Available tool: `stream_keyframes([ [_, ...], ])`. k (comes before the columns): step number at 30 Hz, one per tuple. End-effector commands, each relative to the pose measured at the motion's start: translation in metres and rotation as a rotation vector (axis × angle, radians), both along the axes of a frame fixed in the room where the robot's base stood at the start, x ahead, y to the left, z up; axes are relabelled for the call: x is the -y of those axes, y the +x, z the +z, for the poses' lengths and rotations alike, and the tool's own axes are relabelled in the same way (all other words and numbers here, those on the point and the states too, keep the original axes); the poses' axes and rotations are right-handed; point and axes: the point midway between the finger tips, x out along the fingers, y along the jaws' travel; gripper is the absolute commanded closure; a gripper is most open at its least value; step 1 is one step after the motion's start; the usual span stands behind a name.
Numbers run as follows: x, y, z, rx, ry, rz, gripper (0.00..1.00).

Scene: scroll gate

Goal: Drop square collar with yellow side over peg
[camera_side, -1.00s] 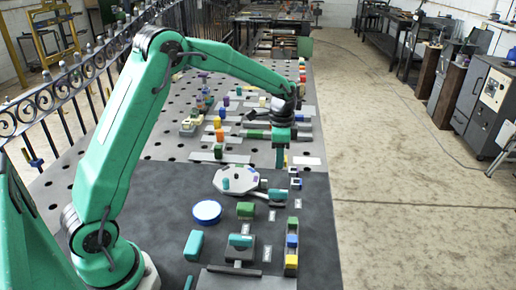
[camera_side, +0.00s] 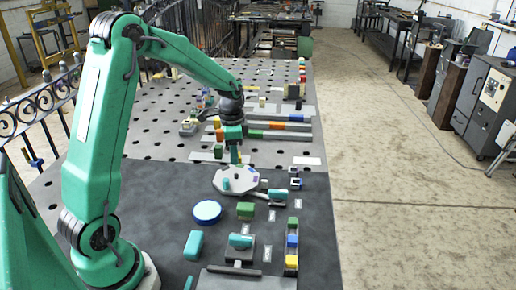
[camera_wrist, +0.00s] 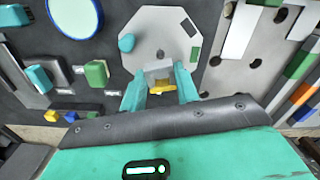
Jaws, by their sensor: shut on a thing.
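My gripper (camera_wrist: 160,92) is shut on the square collar (camera_wrist: 158,70), a grey piece with a yellow side that faces my wrist. In the side view my gripper (camera_side: 234,157) points down just above the far part of the pale octagonal plate (camera_side: 248,187); the collar is too small to make out there. In the wrist view the plate (camera_wrist: 140,28) lies beyond and below the collar, which appears apart from it. A small dark spot shows on the plate just past the collar. I cannot tell whether it is the peg; the peg is not clearly visible.
A teal knob (camera_wrist: 126,43) and a dark green block (camera_wrist: 196,54) sit on the plate. Long bars (camera_side: 278,125) lie beyond the plate.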

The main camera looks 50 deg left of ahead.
Motion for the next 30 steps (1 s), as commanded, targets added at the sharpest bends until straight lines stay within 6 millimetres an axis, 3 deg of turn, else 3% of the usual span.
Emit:
stream_keyframes([
  [18,0.0,0.0,-0.032,-0.002,-0.001,0.0,0.94],
  [30,0.0,0.0,-0.04,-0.001,0.0,0.0,0.94],
])
